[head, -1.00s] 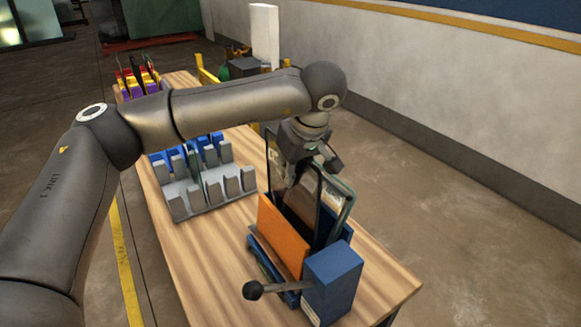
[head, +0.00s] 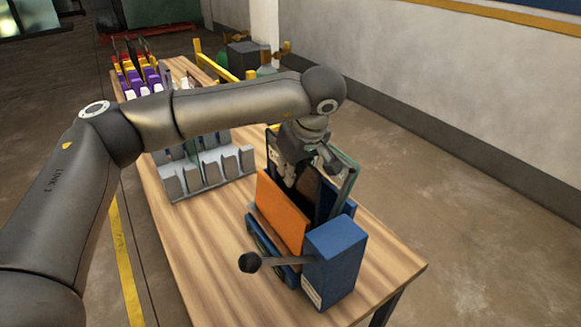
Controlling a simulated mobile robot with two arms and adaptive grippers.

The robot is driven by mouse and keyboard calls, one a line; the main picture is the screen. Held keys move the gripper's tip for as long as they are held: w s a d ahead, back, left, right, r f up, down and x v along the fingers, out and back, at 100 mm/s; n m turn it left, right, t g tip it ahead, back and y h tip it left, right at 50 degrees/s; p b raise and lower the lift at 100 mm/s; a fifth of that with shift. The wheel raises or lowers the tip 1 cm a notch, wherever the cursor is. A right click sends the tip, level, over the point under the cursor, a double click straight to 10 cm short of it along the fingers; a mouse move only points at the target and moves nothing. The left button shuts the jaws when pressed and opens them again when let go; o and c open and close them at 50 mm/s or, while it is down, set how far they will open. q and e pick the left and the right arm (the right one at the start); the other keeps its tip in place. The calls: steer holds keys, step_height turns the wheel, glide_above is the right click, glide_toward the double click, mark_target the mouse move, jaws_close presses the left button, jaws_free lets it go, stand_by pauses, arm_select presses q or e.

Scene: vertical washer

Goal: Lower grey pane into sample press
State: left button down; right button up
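The sample press stands at the near right of the table, with an orange plate (head: 283,212), a blue block (head: 335,260) and a black-knobbed lever (head: 250,263). The grey pane (head: 306,190), dark with a greenish glass edge, stands upright behind the orange plate, its lower part hidden inside the press. My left gripper (head: 307,170) points down at the pane's upper part and appears shut on it; the fingertips are partly lost against the dark pane. My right gripper is not in view.
A grey slotted rack (head: 205,175) stands left of the press, partly behind my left arm. Bare wooden tabletop (head: 205,245) lies left of the press.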

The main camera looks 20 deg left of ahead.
arm_select(q)
steer(key=shift+f, duration=0.3)
steer(key=c, duration=1.6)
jaws_free()
steer(key=shift+o, duration=0.2)
steer(key=shift+f, duration=0.1)
steer(key=shift+r, duration=0.2)
steer(key=shift+r+p, duration=2.3)
steer(key=shift+r, duration=1.6)
